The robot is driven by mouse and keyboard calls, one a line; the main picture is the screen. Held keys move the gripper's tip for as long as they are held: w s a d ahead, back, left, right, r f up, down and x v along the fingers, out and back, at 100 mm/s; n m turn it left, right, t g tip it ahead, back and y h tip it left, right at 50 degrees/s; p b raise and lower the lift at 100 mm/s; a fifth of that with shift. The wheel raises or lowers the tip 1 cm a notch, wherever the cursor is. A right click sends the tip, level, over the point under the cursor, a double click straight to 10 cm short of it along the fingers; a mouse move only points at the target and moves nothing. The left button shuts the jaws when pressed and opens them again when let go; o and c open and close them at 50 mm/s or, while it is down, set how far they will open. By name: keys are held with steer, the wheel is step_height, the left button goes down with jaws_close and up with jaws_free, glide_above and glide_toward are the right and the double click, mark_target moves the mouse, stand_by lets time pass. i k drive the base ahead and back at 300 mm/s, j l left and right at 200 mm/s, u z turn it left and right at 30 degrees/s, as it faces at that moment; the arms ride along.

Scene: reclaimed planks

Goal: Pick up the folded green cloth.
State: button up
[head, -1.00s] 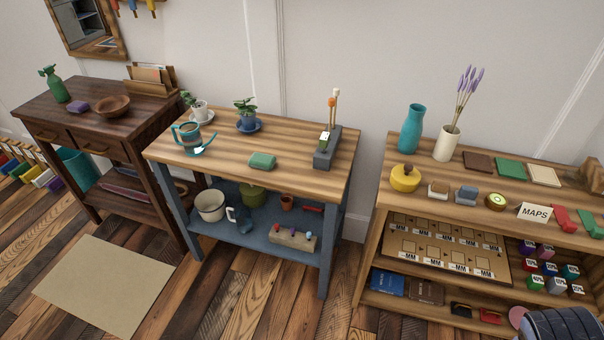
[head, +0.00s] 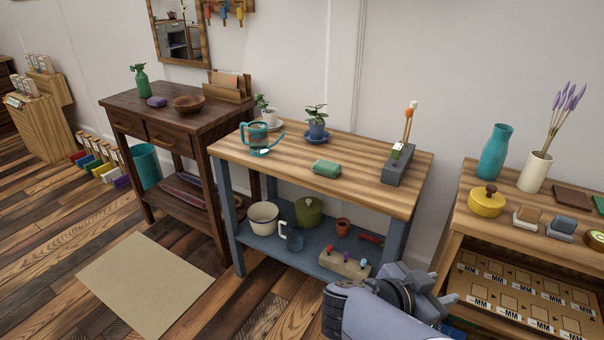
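The folded green cloth (head: 326,168) lies on the wooden top of the middle bench (head: 372,192), near its front edge and about halfway along. It is a small rounded bundle with clear wood around it. My gripper (head: 447,305) shows at the lower right, in front of the bench and well below the cloth, apart from it. Its fingers are small and seen from an angle, so I cannot tell whether they are open or shut.
The lower shelf holds pots and a pegged block (head: 343,264). A shelf unit (head: 455,222) stands right. Open floor lies front left.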

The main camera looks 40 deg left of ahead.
mark_target(331, 169)
steer(key=i+j+u, duration=0.2)
steer(key=u, duration=0.2)
steer(key=i+j+u, duration=0.1)
steer(key=u, duration=0.25)
steer(key=i+u, duration=0.4)
steer(key=i+j, duration=0.1)
steer(key=i, duration=0.6)
